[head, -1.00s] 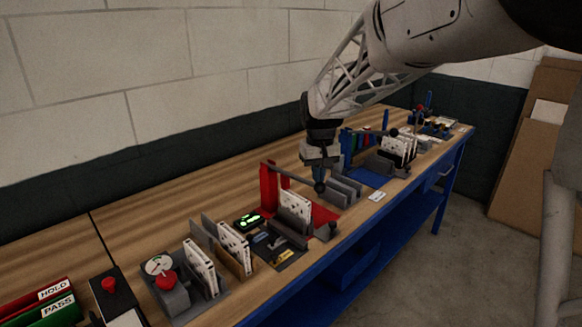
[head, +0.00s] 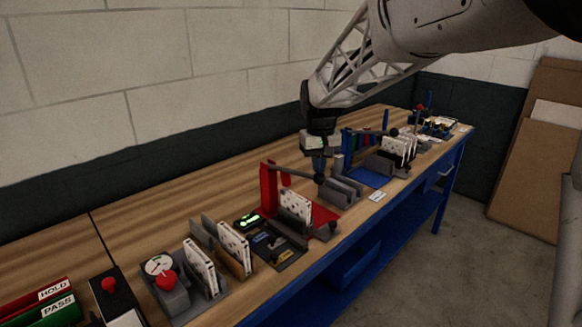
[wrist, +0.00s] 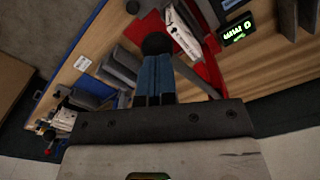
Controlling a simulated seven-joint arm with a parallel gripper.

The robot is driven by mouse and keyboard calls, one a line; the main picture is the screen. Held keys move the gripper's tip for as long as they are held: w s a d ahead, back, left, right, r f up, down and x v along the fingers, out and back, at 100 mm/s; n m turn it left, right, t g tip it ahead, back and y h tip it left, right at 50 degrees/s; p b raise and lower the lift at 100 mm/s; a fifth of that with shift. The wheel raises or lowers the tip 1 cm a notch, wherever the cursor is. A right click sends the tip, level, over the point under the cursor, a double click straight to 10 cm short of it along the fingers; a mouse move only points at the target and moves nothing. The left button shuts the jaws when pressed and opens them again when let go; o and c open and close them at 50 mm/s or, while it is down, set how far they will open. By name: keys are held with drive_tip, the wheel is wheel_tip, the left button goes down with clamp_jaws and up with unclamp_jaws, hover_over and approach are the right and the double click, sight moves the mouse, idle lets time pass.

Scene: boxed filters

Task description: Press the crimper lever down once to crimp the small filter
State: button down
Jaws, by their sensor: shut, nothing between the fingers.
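The red crimper (head: 268,190) stands mid-bench, with a dark lever (head: 290,172) reaching right to a black ball knob (head: 319,180). The lever slopes slightly down toward the knob. A small white filter (head: 296,206) stands upright in the crimper, under the lever. My gripper (head: 319,170) is shut and empty, pointing down right above the knob. In the wrist view, the blue fingers (wrist: 155,78) are together and their tips overlap the black knob (wrist: 157,43); I cannot tell whether they touch. The filter (wrist: 184,36) also shows there, beyond the knob.
A grey slotted holder (head: 342,191) stands just right of the crimper, with a blue mat (head: 367,178) beyond. A small green-lit display (head: 248,220) sits left of the crimper. Filters in racks (head: 233,245) stand farther left. The wall runs behind the bench.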

drive_tip(key=shift+r, duration=3.45)
drive_tip(key=shift+s+d+r, duration=0.1)
drive_tip(key=shift+s+d, duration=0.2)
drive_tip(key=shift+s, duration=0.25)
drive_tip(key=s+d+f+m+t, duration=0.1)
drive_tip(key=s+d+f, duration=0.2)
drive_tip(key=s, duration=0.9)
drive_tip(key=s+d+f+m, duration=0.1)
drive_tip(key=s+d+f, duration=0.2)
drive_tip(key=s, duration=1)
drive_tip(key=s+d+f+m+t, duration=0.1)
drive_tip(key=s+d+f, duration=0.2)
drive_tip(key=s, duration=1)
drive_tip(key=shift+d+f+t, duration=0.25)
drive_tip(key=shift+d+t, duration=0.05)
drive_tip(key=shift+d, duration=0.65)
